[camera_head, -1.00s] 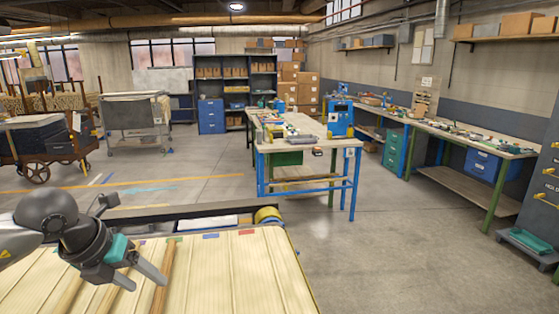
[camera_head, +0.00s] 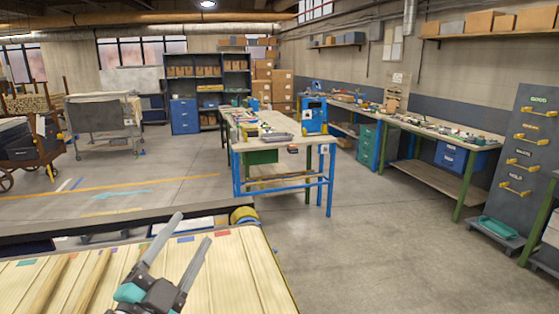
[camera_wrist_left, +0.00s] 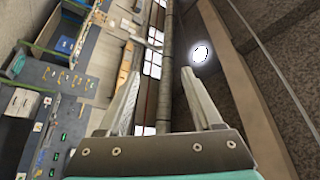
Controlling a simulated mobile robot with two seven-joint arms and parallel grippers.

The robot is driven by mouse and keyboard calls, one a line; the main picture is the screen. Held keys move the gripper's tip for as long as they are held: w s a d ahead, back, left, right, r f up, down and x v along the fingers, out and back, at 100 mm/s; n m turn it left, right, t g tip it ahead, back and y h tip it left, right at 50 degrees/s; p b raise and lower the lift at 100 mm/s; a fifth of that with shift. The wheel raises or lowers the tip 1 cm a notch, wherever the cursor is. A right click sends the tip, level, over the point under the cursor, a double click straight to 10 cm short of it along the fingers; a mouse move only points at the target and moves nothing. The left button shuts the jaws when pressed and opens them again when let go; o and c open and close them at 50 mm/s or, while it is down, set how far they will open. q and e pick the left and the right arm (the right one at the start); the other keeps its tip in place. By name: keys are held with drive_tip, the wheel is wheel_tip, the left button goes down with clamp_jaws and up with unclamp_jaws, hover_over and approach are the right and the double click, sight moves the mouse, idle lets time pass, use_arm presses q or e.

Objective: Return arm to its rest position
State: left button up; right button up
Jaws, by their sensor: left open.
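My left gripper (camera_head: 179,250) shows at the lower left of the head view, above the slatted pale wood surface (camera_head: 235,275). Its two grey fingers are spread apart and point up and away, with nothing between them. In the left wrist view the same open fingers (camera_wrist_left: 165,95) frame the ceiling, a pipe and windows, with the room turned sideways. My right gripper is not in view.
Turned wooden rods (camera_head: 48,285) lie on the slatted surface, with small coloured marks along its far edge. A blue-legged workbench (camera_head: 285,148) stands ahead. The floor (camera_head: 380,240) between is clear.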

use_arm(q)
drive_tip(key=s+a+f+n+g+y, duration=0.3)
drive_tip(key=f+n+g+y, duration=0.15)
drive_tip(key=f, duration=0.35)
drive_tip(key=s+a+f+n+g+y, duration=0.3)
drive_tip(key=f+n, duration=0.2)
drive_tip(key=f, duration=0.3)
drive_tip(key=s+d+f+n+g+h, duration=0.1)
drive_tip(key=s+d+f+g, duration=0.2)
drive_tip(key=s+f+g, duration=0.35)
drive_tip(key=s+d+f+n+g+h, duration=0.1)
drive_tip(key=s+d+f+g+h, duration=0.15)
drive_tip(key=s+f, duration=0.65)
drive_tip(key=s+f+g+y+b, duration=0.2)
drive_tip(key=f+b, duration=0.6)
drive_tip(key=f, duration=1.8)
drive_tip(key=s+a+f+g+b, duration=0.1)
drive_tip(key=s+a+f+b, duration=0.2)
drive_tip(key=s+f+b, duration=0.5)
drive_tip(key=s+f, duration=0.9)
drive_tip(key=f, duration=0.6)
drive_tip(key=shift+s+a+h, duration=0.2)
drive_tip(key=shift+h, duration=0.2)
